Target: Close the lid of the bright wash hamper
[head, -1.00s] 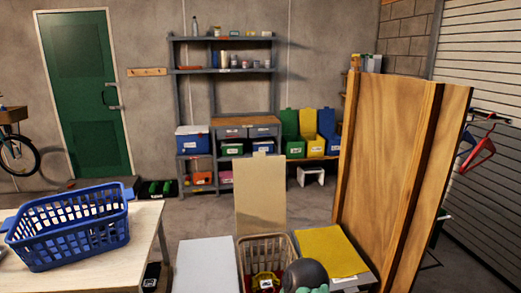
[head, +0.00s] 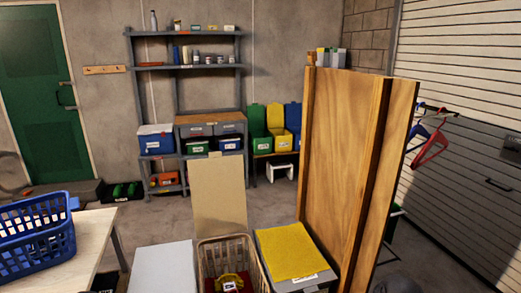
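Three hampers stand side by side at the bottom of the head view. The middle one is a tan slatted hamper (head: 207,268) with its top open. Its beige lid (head: 218,195) stands upright at the back edge. The left hamper has a flat white top (head: 163,268), down. The right hamper has a yellow top (head: 292,252), down, with a label on its front edge. I cannot tell from labels which is the bright wash one. Neither gripper is visible.
A tall wooden panel (head: 340,170) stands close to the right of the yellow-topped hamper. A pale table (head: 88,250) with a blue basket (head: 35,240) is at the left. Shelving (head: 183,68) lines the back wall. Open floor lies behind the hampers.

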